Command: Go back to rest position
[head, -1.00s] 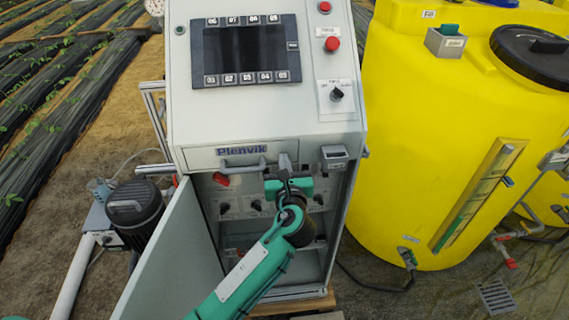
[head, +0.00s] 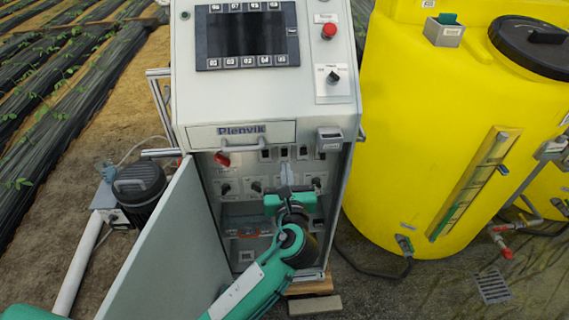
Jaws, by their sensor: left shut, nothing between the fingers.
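My left gripper (head: 286,172) is shut and empty, in front of the open lower compartment of the grey control cabinet (head: 180,100). Its fingers point up, below the drawer marked Plenvik (head: 215,136), in front of a row of switches. My teal left arm comes up from the bottom edge and hides part of the compartment. The cabinet door (head: 165,260) stands open to the left of the arm. I cannot tell how far the gripper is from the switches. My right gripper is not in view.
A yellow tank (head: 420,130) with a black lid stands close on the right. A dark pump motor (head: 140,190) and a white pipe (head: 78,270) are on the left. A grey block (head: 315,305) lies at the cabinet's foot. A floor drain (head: 492,285) is at lower right.

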